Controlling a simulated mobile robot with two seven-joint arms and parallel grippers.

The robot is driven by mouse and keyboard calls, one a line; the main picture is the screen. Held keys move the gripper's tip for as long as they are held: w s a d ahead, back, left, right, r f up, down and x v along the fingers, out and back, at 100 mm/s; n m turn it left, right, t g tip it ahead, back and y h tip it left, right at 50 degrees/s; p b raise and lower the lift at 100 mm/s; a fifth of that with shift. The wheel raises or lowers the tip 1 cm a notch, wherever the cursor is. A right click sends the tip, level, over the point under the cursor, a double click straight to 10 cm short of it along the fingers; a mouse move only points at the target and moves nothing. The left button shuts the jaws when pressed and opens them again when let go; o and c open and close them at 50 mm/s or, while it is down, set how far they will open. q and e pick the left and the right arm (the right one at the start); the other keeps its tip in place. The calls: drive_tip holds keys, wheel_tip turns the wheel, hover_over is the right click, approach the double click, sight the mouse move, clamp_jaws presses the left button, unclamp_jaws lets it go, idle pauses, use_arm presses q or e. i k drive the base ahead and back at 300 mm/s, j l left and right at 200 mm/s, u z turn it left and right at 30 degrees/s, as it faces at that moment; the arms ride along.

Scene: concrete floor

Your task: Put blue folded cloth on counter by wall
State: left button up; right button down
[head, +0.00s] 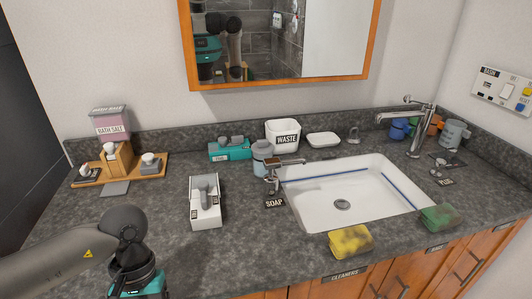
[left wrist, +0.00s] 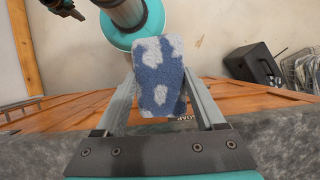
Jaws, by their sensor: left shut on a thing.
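The blue folded cloth (left wrist: 160,78), blue with white patches, is held between the two fingers of my left gripper (left wrist: 160,100) in the left wrist view. In the head view my left arm comes in at the lower left; its gripper runs off the bottom edge and the cloth is not visible there. The dark grey counter (head: 255,230) runs along the wall (head: 150,70), with a low backsplash behind it. In the left wrist view a dark part at the top left (left wrist: 65,8) looks like my right gripper, too small to read.
A wooden tray (head: 150,166) with small bottles, a bath salt box (head: 110,125), a grey-white holder (head: 205,203), a teal box (head: 230,148), a waste bin (head: 283,135) and a sink (head: 350,195) occupy the counter. Yellow (head: 350,241) and green (head: 440,217) sponges lie near the front edge.

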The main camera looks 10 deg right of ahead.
sight(504, 188)
drive_tip(key=k+l+z, duration=0.2)
drive_tip(key=k, duration=0.45)
drive_tip(key=z, duration=1.3)
drive_tip(key=i+l, duration=0.25)
drive_tip(key=i, duration=0.15)
drive_tip(key=i+l+z, duration=0.1)
drive_tip(key=i, duration=0.25)
drive_tip(key=i+l, duration=0.3)
drive_tip(key=i, duration=0.1)
